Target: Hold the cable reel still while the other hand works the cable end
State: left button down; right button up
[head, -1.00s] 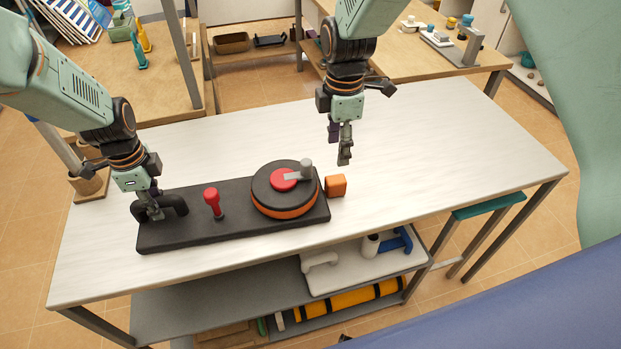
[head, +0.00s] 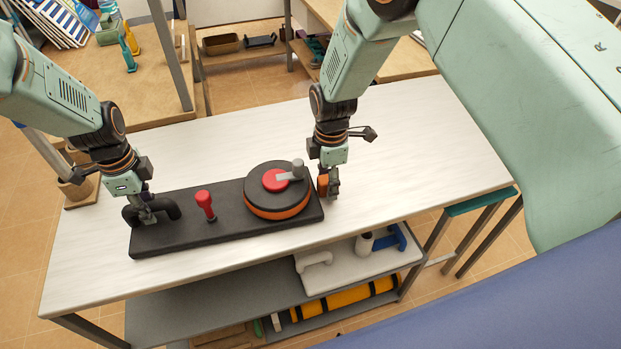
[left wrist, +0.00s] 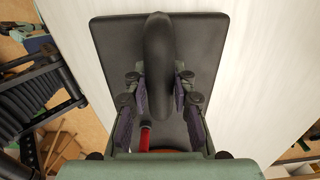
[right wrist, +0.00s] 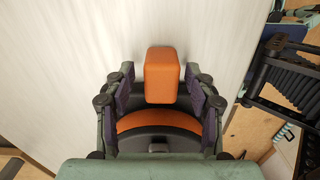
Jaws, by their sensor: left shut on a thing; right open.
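The cable reel (head: 262,205) is a round black drum with an orange band and a red hub with a grey crank. It sits at the right end of a black base board (head: 225,229). A black arched handle (head: 172,209) stands at the board's left end; my left gripper (head: 149,217) is shut on it, one finger on each side in the left wrist view (left wrist: 160,88). The orange cable end block (head: 322,186) is beside the reel. My right gripper (head: 332,192) is open around the block, which shows between its fingers in the right wrist view (right wrist: 161,76).
A red-topped peg (head: 205,205) stands on the board between handle and reel. The white table (head: 420,140) is clear behind and to the right.

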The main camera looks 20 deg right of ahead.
jog(key=shift+c, duration=0.2)
grip_shut()
dwell(0.5)
